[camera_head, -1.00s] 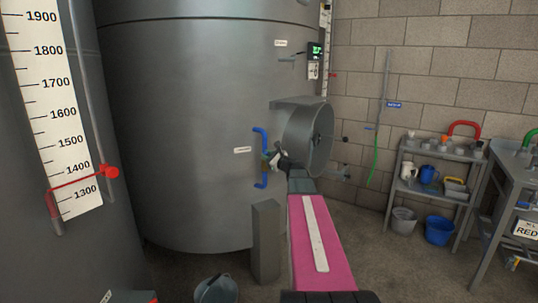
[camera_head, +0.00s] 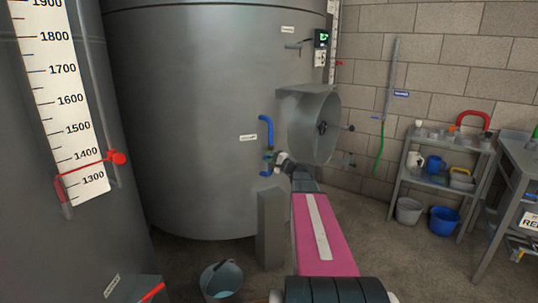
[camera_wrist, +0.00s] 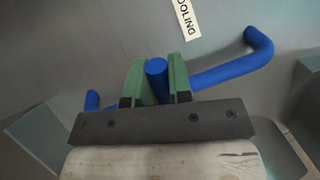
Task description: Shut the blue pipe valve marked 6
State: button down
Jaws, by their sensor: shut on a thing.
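The blue pipe (camera_head: 268,132) stands out from the wall of the big grey tank, and its bends show in the wrist view (camera_wrist: 235,68). My gripper (camera_head: 272,162) is at the pipe's lower part. In the wrist view, the green fingers of my gripper (camera_wrist: 157,83) are shut on a blue bar (camera_wrist: 157,68), seen end-on, which looks like the valve's handle. The valve body is mostly hidden behind the fingers. A white label (camera_wrist: 186,16) beside it reads "OOLING", cut off at the edge. I cannot make out a 6.
A round grey hatch (camera_head: 318,128) juts from the tank just right of my gripper. A grey post (camera_head: 270,228) and a bucket (camera_head: 221,281) stand below. A shelf (camera_head: 440,184) stands at the right wall.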

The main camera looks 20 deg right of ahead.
jog(key=shift+s+f+n+y, duration=0.1)
jog(key=shift+f+n+y, duration=0.2)
jog(key=shift+f+n, duration=0.55)
jog(key=shift+r+n, duration=0.15)
jog(key=shift+n, duration=0.1)
jog(key=c, duration=1.1)
grip_release()
jog(key=shift+o, duration=0.2)
jog(key=v, duration=1)
jog(key=shift+s+d, duration=0.25)
jog(key=shift+d, duration=0.05)
jog(key=shift+r, duration=0.1)
